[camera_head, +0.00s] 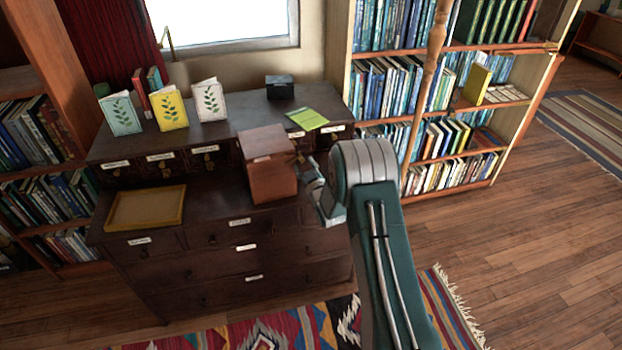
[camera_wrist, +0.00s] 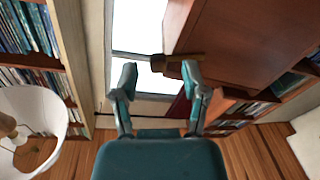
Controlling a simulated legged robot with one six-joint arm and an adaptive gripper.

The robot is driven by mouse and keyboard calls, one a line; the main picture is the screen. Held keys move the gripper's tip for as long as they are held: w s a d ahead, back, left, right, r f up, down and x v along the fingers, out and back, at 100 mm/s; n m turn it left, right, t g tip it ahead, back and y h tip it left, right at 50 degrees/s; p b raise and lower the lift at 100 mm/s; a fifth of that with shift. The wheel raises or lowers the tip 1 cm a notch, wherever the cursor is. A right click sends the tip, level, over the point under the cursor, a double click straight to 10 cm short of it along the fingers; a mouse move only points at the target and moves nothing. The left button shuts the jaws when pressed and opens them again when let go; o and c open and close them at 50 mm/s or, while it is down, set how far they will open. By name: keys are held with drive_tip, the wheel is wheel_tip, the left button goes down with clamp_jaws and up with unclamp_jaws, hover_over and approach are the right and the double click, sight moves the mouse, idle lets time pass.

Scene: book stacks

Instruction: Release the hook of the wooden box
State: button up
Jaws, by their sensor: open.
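The reddish-brown wooden box (camera_head: 270,182) stands on the lower front top of the dark chest of drawers. In the wrist view the box (camera_wrist: 245,40) fills the upper right. A small brown hook (camera_wrist: 180,60) sticks out from its side; in the head view the hook (camera_head: 298,158) shows small at the box's right. My gripper (camera_head: 318,185) is beside the box's right side. In the wrist view my gripper (camera_wrist: 159,75) is open. The hook's free end reaches between the fingertips, and its base is close to the right fingertip. I cannot tell whether they touch.
The dark chest of drawers (camera_head: 245,262) holds an empty wooden tray (camera_head: 112,212) left of the box. Upright cards (camera_head: 170,108), a black box (camera_head: 280,87) and a green booklet (camera_head: 308,119) are on its raised back. A full bookcase (camera_head: 500,125) stands right.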

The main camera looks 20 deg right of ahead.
drive_tip(key=s+d, duration=0.1)
drive_tip(key=s, duration=0.9)
drive_tip(key=shift+s+f, duration=0.3)
drive_tip(key=s+a+r+m+g+h, duration=0.1)
drive_tip(key=s+r+g, duration=0.25)
drive_tip(key=r, duration=0.55)
drive_tip(key=s+r+m+g+h, duration=0.1)
drive_tip(key=s+r+m+g, duration=0.1)
drive_tip(key=s+r, duration=0.5)
drive_tip(key=s+a+r+m+g, duration=0.1)
drive_tip(key=s+a+r+g, duration=0.1)
drive_tip(key=s, duration=1.1)
drive_tip(key=s+a+r+m+g, duration=0.1)
drive_tip(key=s+r+g, duration=0.4)
drive_tip(key=s, duration=0.7)
drive_tip(key=shift+s+a, duration=0.4)
drive_tip(key=shift+a, duration=0.05)
